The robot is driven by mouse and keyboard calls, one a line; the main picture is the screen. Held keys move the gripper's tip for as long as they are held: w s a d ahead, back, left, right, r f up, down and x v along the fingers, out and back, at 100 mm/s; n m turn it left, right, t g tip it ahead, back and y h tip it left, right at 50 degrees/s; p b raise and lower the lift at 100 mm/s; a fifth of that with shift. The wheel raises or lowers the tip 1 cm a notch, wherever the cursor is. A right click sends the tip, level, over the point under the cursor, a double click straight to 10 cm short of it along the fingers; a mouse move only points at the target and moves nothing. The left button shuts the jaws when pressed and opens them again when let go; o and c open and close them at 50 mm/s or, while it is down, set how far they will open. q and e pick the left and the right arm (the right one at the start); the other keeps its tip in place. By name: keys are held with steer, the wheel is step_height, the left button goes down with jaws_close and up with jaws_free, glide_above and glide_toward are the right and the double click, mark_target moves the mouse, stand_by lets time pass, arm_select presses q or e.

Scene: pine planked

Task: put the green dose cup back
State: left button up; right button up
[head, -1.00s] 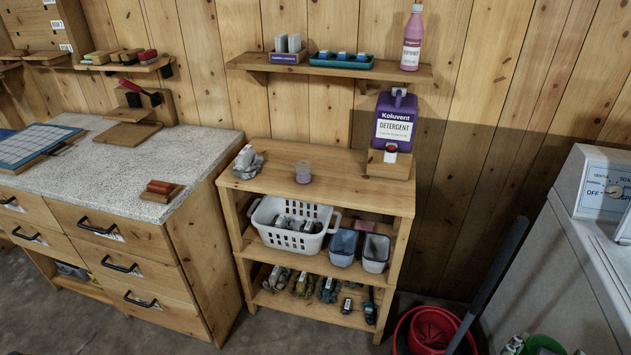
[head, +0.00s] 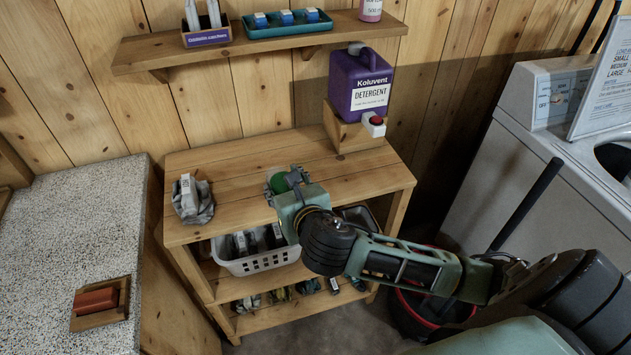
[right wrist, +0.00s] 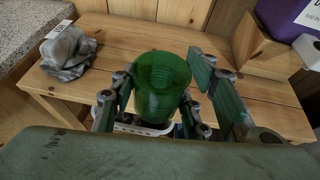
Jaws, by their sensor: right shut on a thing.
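The green dose cup (right wrist: 162,82) is translucent and dark green; in the right wrist view it sits between the fingers of my right gripper (right wrist: 158,104), which is shut on it. It looks roughly upright. In the head view the cup (head: 278,183) shows as a small green patch at the fingertips of my right gripper (head: 288,186), over the front part of the shelf unit's top board (head: 240,165). I cannot tell whether its base touches the board. My left gripper is not in view.
A purple detergent jug (head: 361,84) with a red-buttoned tap lies on a wooden stand (head: 341,128) at the top's back right. A crumpled grey bundle (head: 192,200) is at the left. A white basket (head: 260,262) stands below. The wall shelf (head: 260,45) hangs above.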

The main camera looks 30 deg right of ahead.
steer(key=w+d, duration=0.3)
steer(key=d, duration=0.5)
steer(key=w+d, duration=0.3)
steer(key=d, duration=0.5)
steer(key=f, duration=0.3)
steer(key=shift+w+a+f, duration=0.2)
steer(key=shift+a+f, duration=0.05)
steer(key=shift+f, duration=0.1)
step_height(320, 180, down, 5)
steer(key=shift+r, duration=0.15)
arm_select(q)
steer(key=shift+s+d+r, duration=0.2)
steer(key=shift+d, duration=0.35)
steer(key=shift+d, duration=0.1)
arm_select(e)
steer(key=o, duration=1)
steer(key=shift+f, duration=0.2)
